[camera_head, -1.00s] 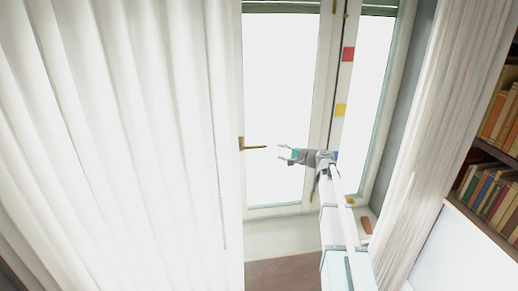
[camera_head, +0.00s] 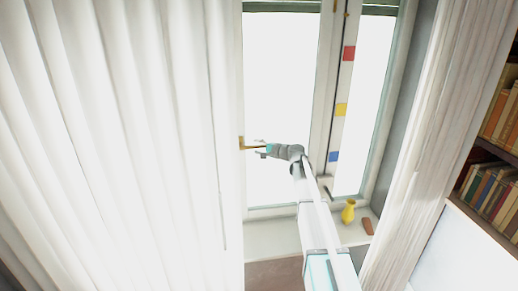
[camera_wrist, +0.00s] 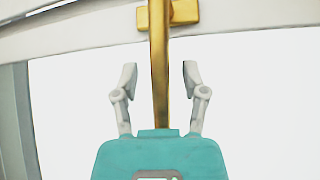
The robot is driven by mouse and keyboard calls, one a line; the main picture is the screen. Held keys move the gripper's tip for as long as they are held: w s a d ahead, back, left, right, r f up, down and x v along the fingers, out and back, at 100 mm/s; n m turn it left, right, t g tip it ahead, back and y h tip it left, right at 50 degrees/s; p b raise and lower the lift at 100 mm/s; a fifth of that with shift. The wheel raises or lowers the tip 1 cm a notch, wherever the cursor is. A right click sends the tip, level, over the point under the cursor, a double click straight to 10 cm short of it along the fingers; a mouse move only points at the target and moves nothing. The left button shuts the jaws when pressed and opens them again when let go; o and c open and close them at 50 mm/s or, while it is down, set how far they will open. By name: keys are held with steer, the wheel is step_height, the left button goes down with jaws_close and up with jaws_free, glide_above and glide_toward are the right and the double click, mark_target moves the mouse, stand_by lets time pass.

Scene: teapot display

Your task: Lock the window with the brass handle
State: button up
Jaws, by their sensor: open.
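The brass handle (camera_head: 250,147) is on the left frame of the window (camera_head: 280,85) and points right, roughly level, in the head view. In the wrist view the brass handle (camera_wrist: 159,60) runs between the two fingers, with a visible gap on each side. My gripper (camera_head: 262,149) is open around the handle's free end, and in the wrist view my gripper (camera_wrist: 160,80) touches it with neither finger. The far end of the lever is hidden behind the teal palm.
A yellow vase (camera_head: 348,212) and a reddish-brown object (camera_head: 367,226) stand on the sill (camera_head: 275,240) at lower right. White curtains (camera_head: 120,140) hang close on the left and others (camera_head: 420,140) on the right. A bookshelf (camera_head: 500,150) is at far right.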

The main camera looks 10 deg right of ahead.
steer(key=shift+c, duration=0.3)
jaws_close()
steer(key=shift+d, duration=0.15)
